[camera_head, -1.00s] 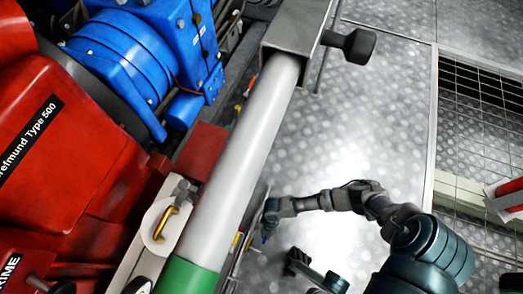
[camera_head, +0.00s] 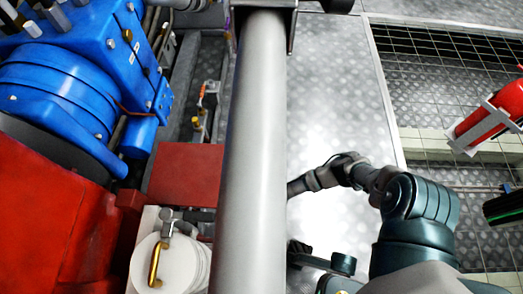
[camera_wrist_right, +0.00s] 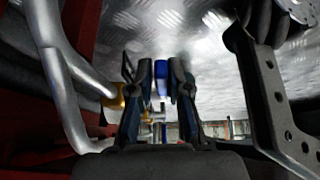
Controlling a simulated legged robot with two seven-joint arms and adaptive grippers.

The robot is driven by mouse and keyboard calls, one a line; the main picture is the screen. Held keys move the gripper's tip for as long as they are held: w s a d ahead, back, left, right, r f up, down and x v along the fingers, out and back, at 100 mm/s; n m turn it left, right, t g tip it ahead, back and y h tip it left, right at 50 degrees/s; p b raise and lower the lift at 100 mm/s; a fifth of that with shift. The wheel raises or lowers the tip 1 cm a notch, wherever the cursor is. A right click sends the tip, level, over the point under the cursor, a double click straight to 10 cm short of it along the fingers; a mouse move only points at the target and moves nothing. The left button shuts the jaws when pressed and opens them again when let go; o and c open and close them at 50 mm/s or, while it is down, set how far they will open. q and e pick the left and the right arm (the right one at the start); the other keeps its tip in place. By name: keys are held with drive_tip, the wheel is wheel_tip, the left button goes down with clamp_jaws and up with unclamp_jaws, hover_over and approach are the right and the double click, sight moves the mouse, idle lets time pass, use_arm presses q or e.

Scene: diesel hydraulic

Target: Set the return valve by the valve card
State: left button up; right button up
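My right arm comes in from the right in the head view, and its far end passes behind the thick grey pipe (camera_head: 252,160), which hides the gripper there. In the right wrist view my right gripper (camera_wrist_right: 159,85) is open, its two dark fingers apart. A blue and white part (camera_wrist_right: 161,78) shows in line with the gap, apparently beyond the fingertips; I cannot tell whether it is the return valve. A brass-yellow part (camera_wrist_right: 117,99) lies left of the fingers. I cannot make out the valve card. My left gripper is not in view.
A blue machine (camera_head: 62,85) and red housing (camera_head: 45,215) fill the left. A white round part with a brass lever (camera_head: 154,264) stands left of the pipe. A silver bent tube (camera_wrist_right: 65,90) runs beside my right gripper. A red cylinder (camera_head: 490,108) is at right.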

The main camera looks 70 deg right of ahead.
drive_tip(key=shift+o, duration=1)
drive_tip(key=shift+d+f, duration=0.1)
drive_tip(key=shift+d, duration=0.1)
drive_tip(key=shift+r, duration=0.25)
drive_tip(key=v, duration=1.1)
drive_tip(key=shift+d+r, duration=0.15)
drive_tip(key=shift+w+d, duration=0.1)
